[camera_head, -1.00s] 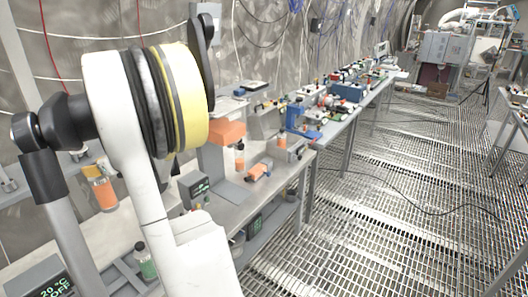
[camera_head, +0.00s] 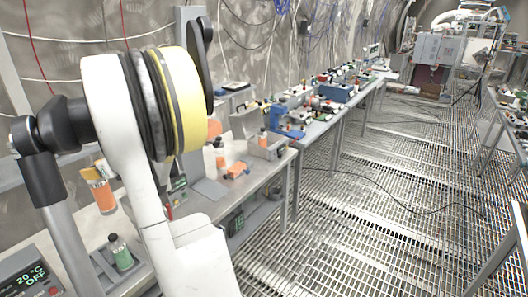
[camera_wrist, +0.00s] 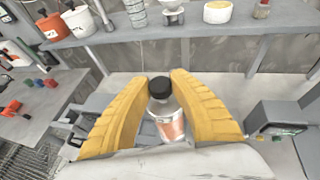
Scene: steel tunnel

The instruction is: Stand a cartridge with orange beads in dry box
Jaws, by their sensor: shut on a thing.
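A clear cartridge of orange beads (camera_head: 103,195) hangs at the left of the head view, above the near bench. In the wrist view the same cartridge, black cap uppermost in the picture, sits between the yellow fingers of my gripper (camera_wrist: 166,86). My gripper is shut on it.
A green bottle (camera_head: 121,252) stands in a grey holder beside a display unit (camera_head: 35,276). An orange bottle (camera_head: 220,160) and a lying orange item (camera_head: 237,171) are on the bench. In the wrist view a shelf (camera_wrist: 195,30) with containers crosses the top. The grated floor at right is largely clear.

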